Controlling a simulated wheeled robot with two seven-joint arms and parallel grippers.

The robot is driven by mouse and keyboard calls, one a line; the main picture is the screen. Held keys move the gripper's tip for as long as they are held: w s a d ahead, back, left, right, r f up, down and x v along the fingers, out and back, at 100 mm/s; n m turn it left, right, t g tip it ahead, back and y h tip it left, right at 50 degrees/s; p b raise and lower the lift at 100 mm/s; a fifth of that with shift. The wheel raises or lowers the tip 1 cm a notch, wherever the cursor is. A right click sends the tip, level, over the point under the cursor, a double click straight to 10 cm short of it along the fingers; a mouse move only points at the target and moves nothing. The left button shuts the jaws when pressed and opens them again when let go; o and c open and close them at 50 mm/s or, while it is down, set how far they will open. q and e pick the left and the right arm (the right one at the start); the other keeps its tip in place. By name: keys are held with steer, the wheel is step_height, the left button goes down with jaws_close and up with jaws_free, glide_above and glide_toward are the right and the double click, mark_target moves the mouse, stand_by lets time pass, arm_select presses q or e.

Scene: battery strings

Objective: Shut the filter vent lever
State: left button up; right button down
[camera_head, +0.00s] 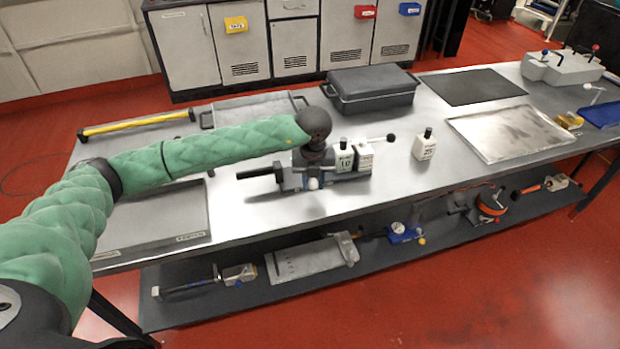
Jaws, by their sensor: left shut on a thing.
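A small dark and metal unit (345,172) with white labelled blocks (364,156) stands near the middle of the table; I take it for the filter unit. A thin rod with a black knob (391,138) sticks out to its right, and a black bar (257,173) points left. My left gripper (308,181) points down at the unit's left part and is shut on a part of it. The gripper and wrist hide that part, so I cannot tell its shape or the lever's angle. My right gripper is not in view.
A lidded black case (371,85) and a grey tray (255,104) are behind. A yellow bar (137,123) lies at left. The front table strip right of the unit is clear.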

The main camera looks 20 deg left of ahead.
arm_select(q)
steer(key=shift+w+d+n, duration=0.1)
steer(key=shift+d+n, duration=0.1)
steer(key=shift+n, duration=0.1)
steer(key=shift+w+d+n, duration=0.2)
steer(key=shift+d+n, duration=0.15)
steer(key=shift+n, duration=0.3)
steer(key=shift+w+d+n, duration=0.2)
steer(key=shift+d+n, duration=0.1)
steer(key=shift+n, duration=0.35)
steer(key=shift+w+d+n, duration=0.45)
steer(key=shift+d+n, duration=0.15)
steer(key=shift+n, duration=0.6)
steer(key=shift+w+d+n, duration=0.25)
steer(key=shift+w+n, duration=0.1)
steer(key=shift+n, duration=0.3)
steer(key=shift+w+d+n, duration=0.2)
steer(key=shift+w+n, duration=0.1)
steer(key=shift+n, duration=0.35)
